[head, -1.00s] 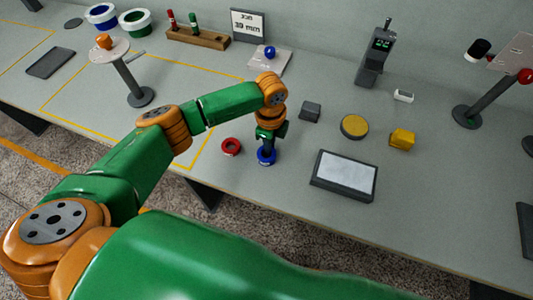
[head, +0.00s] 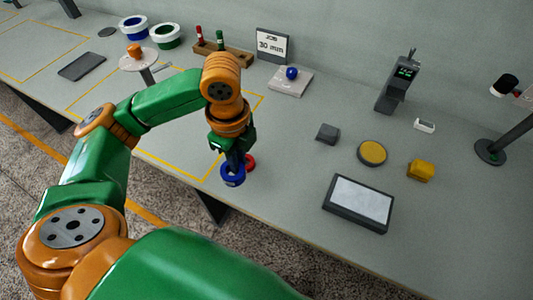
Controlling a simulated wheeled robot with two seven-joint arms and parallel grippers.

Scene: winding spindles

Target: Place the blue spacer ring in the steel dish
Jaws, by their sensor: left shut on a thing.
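The blue spacer ring (head: 232,180) is at the fingertips of my left gripper (head: 233,164), which is shut on it and points down near the front edge of the table. The ring looks lifted, but its height is hard to judge. A red ring (head: 250,161) lies just behind it, partly hidden by the gripper. I cannot single out a steel dish for sure; a small dark grey disc (head: 107,32) lies at the far left, and a round yellow-topped disc (head: 372,153) lies to the right. My right gripper is not in view.
Blue and green rimmed bowls (head: 166,36) stand at the back. A framed panel (head: 358,203), dark block (head: 327,133) and yellow block (head: 421,170) are on the right.

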